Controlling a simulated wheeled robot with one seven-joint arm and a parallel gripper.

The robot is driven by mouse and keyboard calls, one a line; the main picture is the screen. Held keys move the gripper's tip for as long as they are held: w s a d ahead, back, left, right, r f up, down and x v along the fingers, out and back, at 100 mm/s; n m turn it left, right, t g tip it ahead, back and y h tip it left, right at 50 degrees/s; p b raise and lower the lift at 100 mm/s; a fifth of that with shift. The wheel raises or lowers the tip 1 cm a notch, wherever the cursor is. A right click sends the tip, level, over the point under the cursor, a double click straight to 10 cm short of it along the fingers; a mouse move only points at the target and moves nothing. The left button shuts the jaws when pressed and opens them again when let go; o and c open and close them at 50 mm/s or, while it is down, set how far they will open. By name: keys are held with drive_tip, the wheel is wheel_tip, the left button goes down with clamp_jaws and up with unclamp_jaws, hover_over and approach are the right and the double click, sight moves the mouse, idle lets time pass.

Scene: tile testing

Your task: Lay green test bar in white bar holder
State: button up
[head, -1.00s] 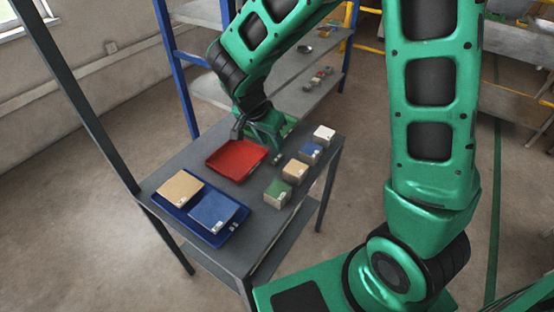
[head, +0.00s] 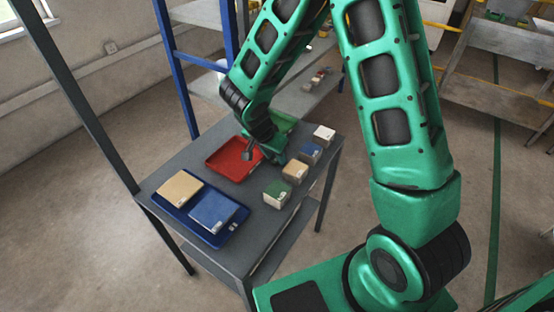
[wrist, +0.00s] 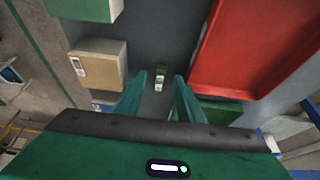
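A small dark green bar (wrist: 160,77) with a white label lies on the grey table top in the wrist view. My gripper (wrist: 160,82) is open, pointing down, with one finger on each side of the bar and a visible gap to each. In the head view my gripper (head: 274,156) is over the table between the red tray and the row of blocks, and it hides the bar. The white bar holder (head: 324,132) is the white-topped block at the far right end of that row. It is not clearly seen in the wrist view.
A red tray (head: 220,163) and a green tray (head: 287,121) lie left of and behind my gripper. Blue (head: 311,150), tan (head: 297,167) and green-topped (head: 277,188) blocks line the right edge. A blue tray (head: 228,234) with two tiles is at the near left.

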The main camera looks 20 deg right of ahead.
drive_tip(key=shift+d+f, duration=0.1)
drive_tip(key=shift+f, duration=0.1)
clamp_jaws()
